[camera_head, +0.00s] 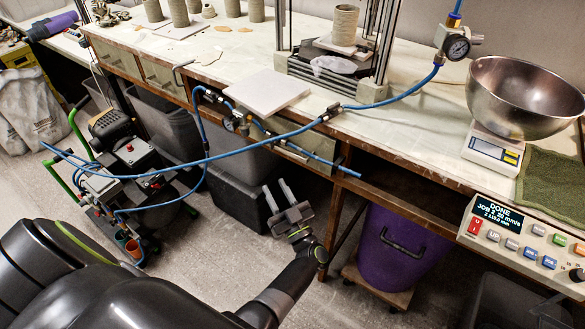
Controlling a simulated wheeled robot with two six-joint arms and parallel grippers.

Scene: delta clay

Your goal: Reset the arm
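My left gripper (279,193) is in front of the workbench, below the level of its top. Its two pale fingers point up and away in the picture, with a gap between them. It is open and nothing shows between the fingers. The dark forearm (281,288) runs from the bottom edge up to the wrist. The dark storage bin (236,203) under the bench shows behind the fingers; I cannot tell the distance between them. My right gripper is not in view.
The bench (400,143) carries a white board (267,93), a steel bowl on a scale (490,148) and a control box (520,243). A blue hose (270,138) hangs along the front edge. A compressor (135,160) stands left; a purple bin (400,250) stands right.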

